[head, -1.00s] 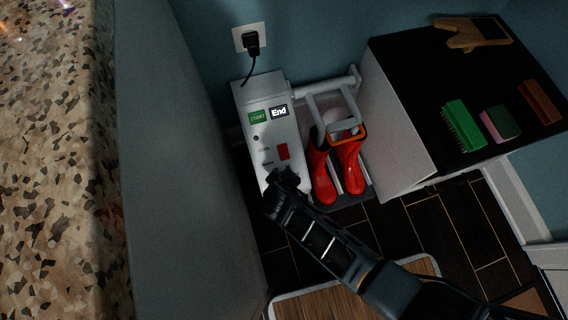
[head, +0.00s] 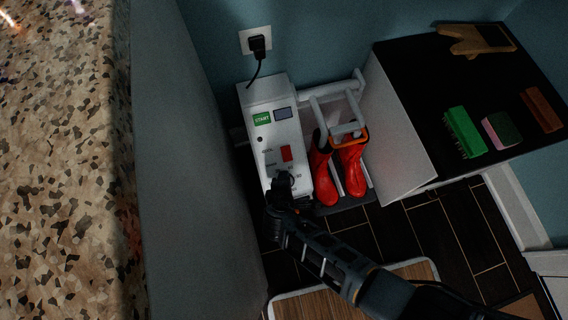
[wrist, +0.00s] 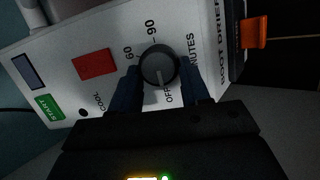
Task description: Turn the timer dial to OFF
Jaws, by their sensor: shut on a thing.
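The timer dial (wrist: 159,66) is a dark grey round knob on the white boot drier's front panel. In the wrist view a pale mark on it appears to point down toward the OFF label (wrist: 168,97). The printed 60 and 90 lie on the opposite side. My gripper (wrist: 160,82) has one dark finger on each side of the dial and is shut on it. In the head view my gripper (head: 283,183) reaches the lower part of the boot drier (head: 284,135) and hides the dial.
A red switch (head: 287,153), a green START button (head: 262,119) and a blank display (head: 283,113) are on the panel. Red boots (head: 352,170) stand on the drier's right. A black-topped cabinet (head: 425,100) holds brushes. A grey wall-like side (head: 190,160) stands at left.

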